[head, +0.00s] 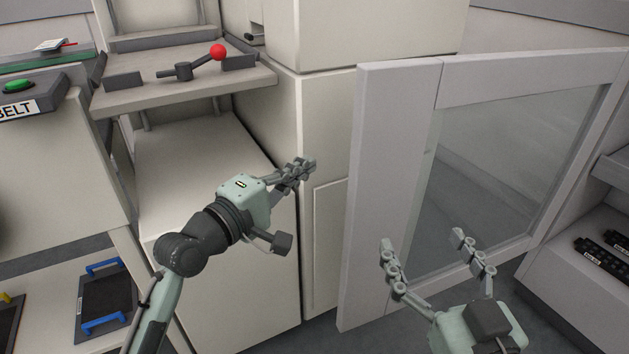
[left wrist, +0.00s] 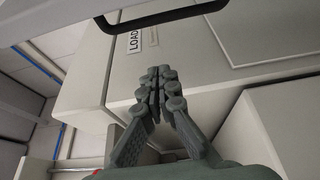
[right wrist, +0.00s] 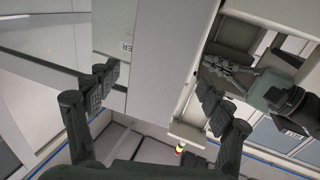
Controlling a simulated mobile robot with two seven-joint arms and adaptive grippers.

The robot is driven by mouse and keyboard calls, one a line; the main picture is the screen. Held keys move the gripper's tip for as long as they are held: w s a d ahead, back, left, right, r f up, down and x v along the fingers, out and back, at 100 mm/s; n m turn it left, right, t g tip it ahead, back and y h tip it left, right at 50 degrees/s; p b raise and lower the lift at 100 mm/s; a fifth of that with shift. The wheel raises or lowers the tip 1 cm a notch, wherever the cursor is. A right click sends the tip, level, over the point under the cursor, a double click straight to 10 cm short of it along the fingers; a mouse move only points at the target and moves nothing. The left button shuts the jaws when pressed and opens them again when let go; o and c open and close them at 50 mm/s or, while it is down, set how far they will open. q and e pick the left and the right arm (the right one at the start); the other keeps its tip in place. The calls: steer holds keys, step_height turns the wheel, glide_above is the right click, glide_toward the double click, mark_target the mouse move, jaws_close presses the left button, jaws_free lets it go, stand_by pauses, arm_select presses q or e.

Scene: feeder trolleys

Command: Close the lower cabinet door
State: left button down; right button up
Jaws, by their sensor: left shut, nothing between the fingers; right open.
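A pale-framed door with a see-through pane (head: 395,170) stands open in the right half of the head view. The tall pale cabinet (head: 326,125) is to its left; which edge is hinged I cannot tell. My left gripper (head: 312,166) is shut and empty in front of the cabinet, left of the door. In the left wrist view its closed fingers (left wrist: 162,80) point toward a pale panel with a "LOAD" label. My right gripper (head: 422,240) is open and empty in front of the door's lower part. In the right wrist view a pale panel (right wrist: 158,65) shows beyond its spread fingers.
A shelf (head: 170,92) with a red-knobbed lever (head: 218,52) is at the upper left. A green-button box (head: 30,92) marked "BELT" is at far left, above a blue-handled tray (head: 105,300). A dark handle (left wrist: 165,16) crosses the left wrist view. Racks (head: 590,260) stand at right.

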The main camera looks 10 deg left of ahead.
arm_select(q)
steer(key=x, duration=0.7)
steer(key=shift+s+d+f+b, duration=0.15)
steer(key=shift+s+d+b, duration=0.2)
steer(key=shift+s+d, duration=1.05)
arm_select(e)
steer(key=shift+s+a+r+t+y, duration=0.15)
steer(key=shift+a+r+t+y, duration=0.15)
steer(key=shift+r, duration=0.35)
steer(key=shift+s+a+r+t+y, duration=0.15)
steer(key=shift+r+t, duration=0.2)
steer(key=shift+r, duration=0.25)
steer(key=shift+s+a+r+t+y, duration=0.15)
steer(key=shift+a+r+t, duration=0.15)
steer(key=shift+r, duration=0.35)
arm_select(q)
steer(key=shift+s, duration=0.2)
arm_select(e)
steer(key=shift+d+f, duration=0.1)
steer(key=shift+f, duration=0.05)
